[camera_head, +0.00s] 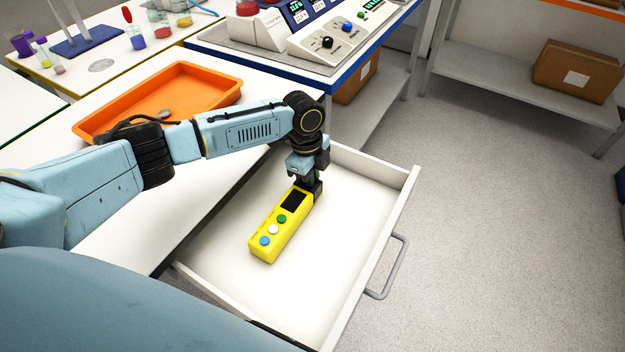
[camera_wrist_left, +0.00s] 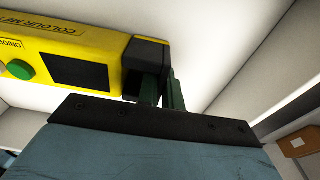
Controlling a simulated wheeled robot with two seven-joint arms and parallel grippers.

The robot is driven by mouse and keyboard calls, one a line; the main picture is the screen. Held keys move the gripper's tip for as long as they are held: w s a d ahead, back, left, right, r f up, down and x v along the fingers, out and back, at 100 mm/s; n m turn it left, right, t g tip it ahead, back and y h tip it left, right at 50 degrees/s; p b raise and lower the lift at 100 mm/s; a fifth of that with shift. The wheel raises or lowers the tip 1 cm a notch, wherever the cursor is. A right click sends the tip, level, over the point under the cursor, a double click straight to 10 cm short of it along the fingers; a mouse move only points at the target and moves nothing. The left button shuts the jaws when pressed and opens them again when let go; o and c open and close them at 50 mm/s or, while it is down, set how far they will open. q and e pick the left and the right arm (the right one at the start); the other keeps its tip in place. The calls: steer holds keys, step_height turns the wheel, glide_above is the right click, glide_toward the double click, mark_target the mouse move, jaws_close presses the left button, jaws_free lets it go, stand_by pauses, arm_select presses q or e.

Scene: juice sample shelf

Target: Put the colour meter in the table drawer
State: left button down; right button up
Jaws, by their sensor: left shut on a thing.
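The yellow colour meter (camera_head: 280,228) has a dark screen and blue, white and green buttons. It is inside the outline of the open white table drawer (camera_head: 330,215); I cannot tell whether it touches the drawer floor. My left gripper (camera_head: 309,187) is shut on the dark far end of the meter. In the left wrist view the colour meter (camera_wrist_left: 75,62) shows its label, screen and green button, with the gripper's fingers (camera_wrist_left: 160,90) at its dark end. My right gripper is not in view.
An orange tray (camera_head: 160,100) with a small round object lies on the white table behind my left arm. The drawer handle (camera_head: 388,268) faces right. Instruments (camera_head: 320,30) stand on a blue-edged bench at the back. The floor at right is clear.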

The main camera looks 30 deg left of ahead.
arm_select(q)
steer(key=shift+r, duration=0.1)
steer(key=c, duration=1.6)
jaws_free()
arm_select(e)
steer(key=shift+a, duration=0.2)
arm_select(q)
steer(key=shift+o, duration=0.2)
step_height(320, 180, up, 12)
steer(key=a+p, duration=0.1)
steer(key=p, duration=0.1)
steer(key=shift+a, duration=0.2)
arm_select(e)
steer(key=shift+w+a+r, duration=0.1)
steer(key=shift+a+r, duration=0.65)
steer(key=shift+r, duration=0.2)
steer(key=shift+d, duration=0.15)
